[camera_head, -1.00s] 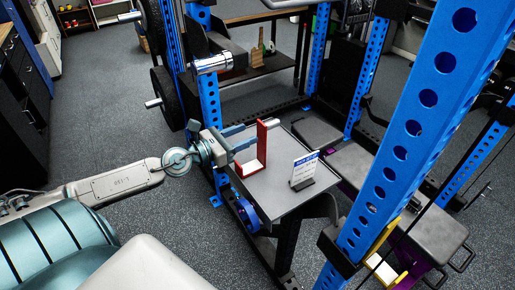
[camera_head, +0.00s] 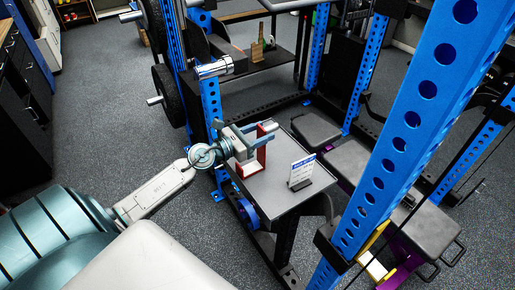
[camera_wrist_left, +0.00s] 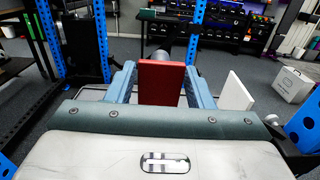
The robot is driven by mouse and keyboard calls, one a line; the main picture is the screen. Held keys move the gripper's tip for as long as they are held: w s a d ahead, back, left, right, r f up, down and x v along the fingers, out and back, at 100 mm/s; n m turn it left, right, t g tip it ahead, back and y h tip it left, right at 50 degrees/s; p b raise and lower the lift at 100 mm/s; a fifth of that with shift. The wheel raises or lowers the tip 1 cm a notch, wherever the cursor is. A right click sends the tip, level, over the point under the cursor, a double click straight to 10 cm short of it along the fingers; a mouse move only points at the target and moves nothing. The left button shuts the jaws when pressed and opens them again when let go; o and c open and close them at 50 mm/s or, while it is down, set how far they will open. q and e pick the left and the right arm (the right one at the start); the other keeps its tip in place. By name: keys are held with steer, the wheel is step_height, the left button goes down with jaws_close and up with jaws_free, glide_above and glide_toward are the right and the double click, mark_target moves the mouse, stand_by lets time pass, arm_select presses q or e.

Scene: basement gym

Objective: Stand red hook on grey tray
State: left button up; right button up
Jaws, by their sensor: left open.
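The red hook (camera_head: 262,154) stands upright at the back left part of the grey tray (camera_head: 268,196), with a pale inner face and a bar sticking out near its top. My left gripper (camera_head: 256,130) is open, with its fingers at the upper part of the hook. In the left wrist view the red hook (camera_wrist_left: 162,83) shows between the two blue-grey fingers (camera_wrist_left: 161,85), with a gap on each side. The hook's foot is hidden in the left wrist view. My right gripper is not in view.
A small white sign (camera_head: 302,170) in a dark base stands on the tray, right of the hook. Blue rack posts (camera_head: 398,145) rise right of the tray and behind it. A black padded bench (camera_head: 425,222) lies to the right. The tray's front is bare.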

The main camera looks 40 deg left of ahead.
arm_select(q)
steer(key=shift+w+d, duration=0.1)
steer(key=shift+w, duration=0.1)
jaws_close()
steer(key=shift+r, duration=0.1)
